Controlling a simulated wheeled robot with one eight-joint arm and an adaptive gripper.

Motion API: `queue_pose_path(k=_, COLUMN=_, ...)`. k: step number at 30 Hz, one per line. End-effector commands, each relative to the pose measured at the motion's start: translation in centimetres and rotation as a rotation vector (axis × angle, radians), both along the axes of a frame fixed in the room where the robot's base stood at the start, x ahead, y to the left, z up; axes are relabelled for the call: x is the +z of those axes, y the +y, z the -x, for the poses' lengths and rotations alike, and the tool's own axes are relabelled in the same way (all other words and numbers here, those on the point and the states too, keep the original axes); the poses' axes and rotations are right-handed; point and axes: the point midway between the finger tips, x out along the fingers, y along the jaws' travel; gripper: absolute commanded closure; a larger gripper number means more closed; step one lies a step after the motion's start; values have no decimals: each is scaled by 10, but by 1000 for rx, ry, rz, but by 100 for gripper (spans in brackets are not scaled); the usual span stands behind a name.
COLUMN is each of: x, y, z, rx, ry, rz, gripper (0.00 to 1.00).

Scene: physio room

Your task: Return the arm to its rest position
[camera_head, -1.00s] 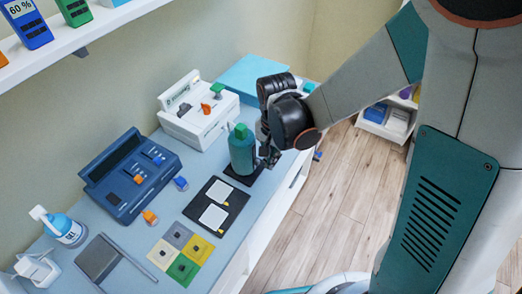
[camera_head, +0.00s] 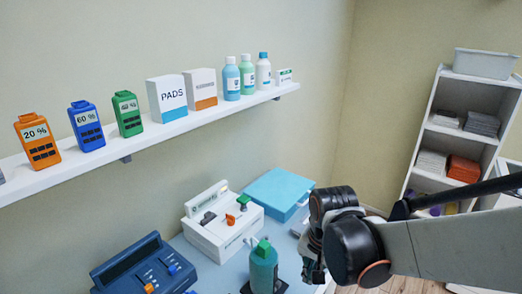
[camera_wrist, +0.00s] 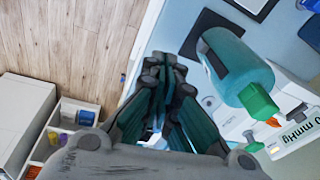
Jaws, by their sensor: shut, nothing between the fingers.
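My gripper (camera_head: 312,270) hangs at the end of my arm, at the lower middle of the head view, just right of a teal bottle (camera_head: 263,268) with a green cap. In the wrist view my gripper's teal fingers (camera_wrist: 168,82) are shut and empty. The bottle (camera_wrist: 232,65) shows to the right of the fingers there, apart from them. In the head view its base stands on a dark pad at the picture's lower edge.
A white device (camera_head: 222,225) and a light-blue case (camera_head: 278,195) stand on the counter, with a dark-blue device (camera_head: 140,268) at left. A wall shelf (camera_head: 150,133) holds bottles, boxes and coloured packs. A white shelf unit (camera_head: 428,130) stands at right; the wrist view shows open wooden floor (camera_wrist: 60,35).

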Motion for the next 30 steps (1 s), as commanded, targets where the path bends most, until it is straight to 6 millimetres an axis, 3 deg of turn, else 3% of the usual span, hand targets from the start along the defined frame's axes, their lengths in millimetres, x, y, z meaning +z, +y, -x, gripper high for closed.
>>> queue_pose_path(k=6, x=33, y=-23, z=20, rx=115, ry=-119, rz=19, gripper=100)
queue_pose_path(k=15, x=64, y=-50, z=52, rx=272, ry=-280, rz=84, gripper=100)
queue_pose_path(k=24, x=79, y=-70, z=82, rx=401, ry=-415, rz=178, gripper=100)
queue_pose_path(k=30, x=82, y=-75, z=90, rx=439, ry=-451, rz=212, gripper=100)
